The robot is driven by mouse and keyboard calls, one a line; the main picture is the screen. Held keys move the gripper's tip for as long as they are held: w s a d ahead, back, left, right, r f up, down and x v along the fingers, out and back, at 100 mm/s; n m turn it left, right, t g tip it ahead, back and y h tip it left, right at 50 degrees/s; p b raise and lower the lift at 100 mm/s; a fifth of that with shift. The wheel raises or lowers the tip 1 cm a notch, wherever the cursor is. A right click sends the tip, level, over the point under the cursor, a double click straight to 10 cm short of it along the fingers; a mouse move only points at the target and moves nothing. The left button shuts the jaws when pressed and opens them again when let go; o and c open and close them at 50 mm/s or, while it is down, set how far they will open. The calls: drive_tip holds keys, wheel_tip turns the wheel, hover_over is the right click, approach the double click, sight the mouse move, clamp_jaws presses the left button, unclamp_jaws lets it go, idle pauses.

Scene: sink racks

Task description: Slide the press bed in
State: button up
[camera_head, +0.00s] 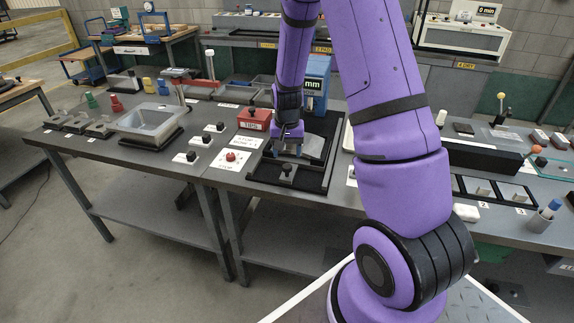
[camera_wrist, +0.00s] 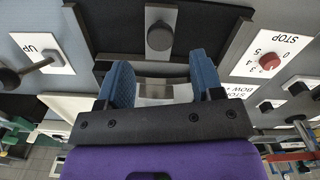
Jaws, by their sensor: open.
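In the head view the knob (camera_head: 287,168) shows near the front end of the black frame (camera_head: 262,178). My gripper (camera_head: 288,143) is over the frame, behind the knob. In the wrist view my gripper (camera_wrist: 163,80) is open, its blue fingers apart, with a pale metal piece showing between them. I cannot tell whether they touch it. The knob is outside the fingers.
A red box (camera_head: 253,119) and a red dial (camera_head: 231,156) on a white label are left of the frame. Small black knobs (camera_head: 192,156) stand further left, beside a grey sink basin (camera_head: 152,119). A black block (camera_head: 480,159) lies to the right.

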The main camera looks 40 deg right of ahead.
sight(287, 166)
wheel_tip(287, 166, down, 6)
drive_tip(key=shift+r, duration=0.1)
idle(0.4)
clamp_jaws()
drive_tip(key=w+d, duration=0.4)
drive_tip(key=d, duration=0.1)
drive_tip(key=w+d, duration=0.3)
drive_tip(key=d, duration=0.2)
drive_tip(key=w+d, duration=0.4)
drive_tip(key=d, duration=0.1)
drive_tip(key=shift+w, duration=0.35)
drive_tip(key=shift+w+d+r, duration=0.1)
drive_tip(key=shift+w+d, duration=0.05)
drive_tip(key=shift+d, duration=0.05)
unclamp_jaws()
